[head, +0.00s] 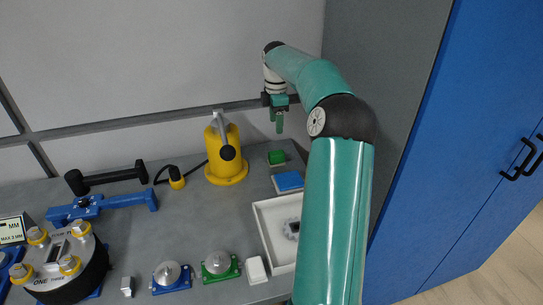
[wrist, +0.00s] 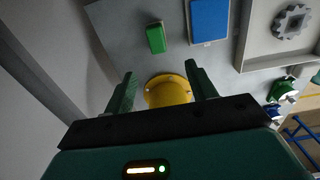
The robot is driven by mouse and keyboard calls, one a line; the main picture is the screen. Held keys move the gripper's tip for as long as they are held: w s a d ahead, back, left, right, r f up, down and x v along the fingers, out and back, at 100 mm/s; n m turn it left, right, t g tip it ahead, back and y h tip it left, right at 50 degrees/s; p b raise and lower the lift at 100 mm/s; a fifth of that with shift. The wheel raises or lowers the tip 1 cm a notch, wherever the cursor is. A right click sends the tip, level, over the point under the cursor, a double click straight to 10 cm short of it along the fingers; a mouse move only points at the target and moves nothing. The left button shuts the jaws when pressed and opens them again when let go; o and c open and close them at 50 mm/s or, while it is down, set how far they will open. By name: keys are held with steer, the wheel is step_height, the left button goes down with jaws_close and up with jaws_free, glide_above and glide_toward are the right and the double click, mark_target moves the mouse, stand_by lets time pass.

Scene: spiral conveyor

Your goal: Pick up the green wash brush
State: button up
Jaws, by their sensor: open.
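The green wash brush (head: 277,157) shows as a small green block on the back right of the grey table in the head view. In the wrist view the green brush (wrist: 156,38) lies ahead of the fingertips, roughly in line with the gap between them. My gripper (head: 279,124) hangs above the table near the wall, fingers down, above the brush and apart from it. In the wrist view my gripper (wrist: 160,75) is open, with nothing between its fingers.
A blue block (head: 288,181) lies just in front of the brush. A yellow device (head: 226,160) stands to its left. A white tray (head: 262,240) with a grey gear (wrist: 292,22) is nearer me. The wall (head: 150,60) is close behind; a blue cabinet (head: 460,110) stands right.

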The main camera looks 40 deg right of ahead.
steer(key=f, duration=0.4)
steer(key=shift+d+f, duration=0.4)
glide_above(277, 153)
step_height(277, 153, down, 4)
steer(key=shift+a+f, duration=0.1)
steer(key=shift+f, duration=0.1)
step_height(277, 153, down, 5)
steer(key=shift+f, duration=0.15)
steer(key=shift+w, duration=0.1)
steer(key=shift+c, duration=0.3)
steer(key=c, duration=1)
